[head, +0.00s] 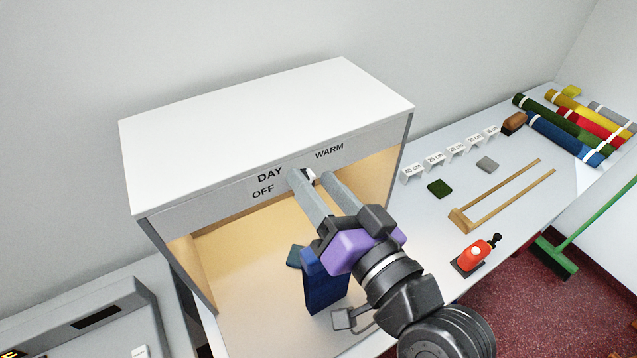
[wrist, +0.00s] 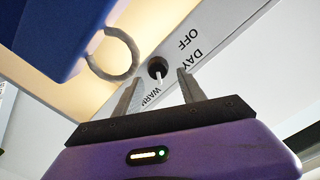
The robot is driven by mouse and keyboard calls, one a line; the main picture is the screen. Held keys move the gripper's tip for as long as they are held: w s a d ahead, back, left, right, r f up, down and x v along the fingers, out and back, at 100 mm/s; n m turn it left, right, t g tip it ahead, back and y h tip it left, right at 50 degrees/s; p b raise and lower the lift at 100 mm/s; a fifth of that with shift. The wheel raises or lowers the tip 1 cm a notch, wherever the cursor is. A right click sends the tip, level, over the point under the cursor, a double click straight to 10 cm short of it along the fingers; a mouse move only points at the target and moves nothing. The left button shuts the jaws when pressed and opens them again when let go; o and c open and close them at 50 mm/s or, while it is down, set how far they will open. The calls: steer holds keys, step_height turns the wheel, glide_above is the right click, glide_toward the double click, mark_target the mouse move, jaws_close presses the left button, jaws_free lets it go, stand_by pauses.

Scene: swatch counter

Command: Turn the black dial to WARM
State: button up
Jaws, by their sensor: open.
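The black dial (wrist: 156,67) sits on the front panel of a white light box (head: 265,110), and its white pointer points down in the wrist view, toward the WARM label (wrist: 152,98) side. I cannot tell whether it lines up exactly. DAY (head: 270,174) and OFF (head: 263,191) are at the left of the dial in the head view, WARM at the upper right. My gripper (head: 309,175) is open, its fingertips close to the panel on either side of the dial. In the head view the fingers hide most of the dial. Contact with it is unclear.
A dark blue piece (head: 325,288) stands below my gripper at the box's opening; a blue thing with a grey ring (wrist: 115,52) is close to the wrist camera. Right on the counter are a wooden frame (head: 462,218), red-topped device (head: 474,254) and fabric rolls (head: 560,137).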

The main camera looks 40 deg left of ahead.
steer(key=b+v, duration=0.2)
steer(key=v, duration=0.5)
steer(key=shift+s+d, duration=0.15)
steer(key=shift+d, duration=0.2)
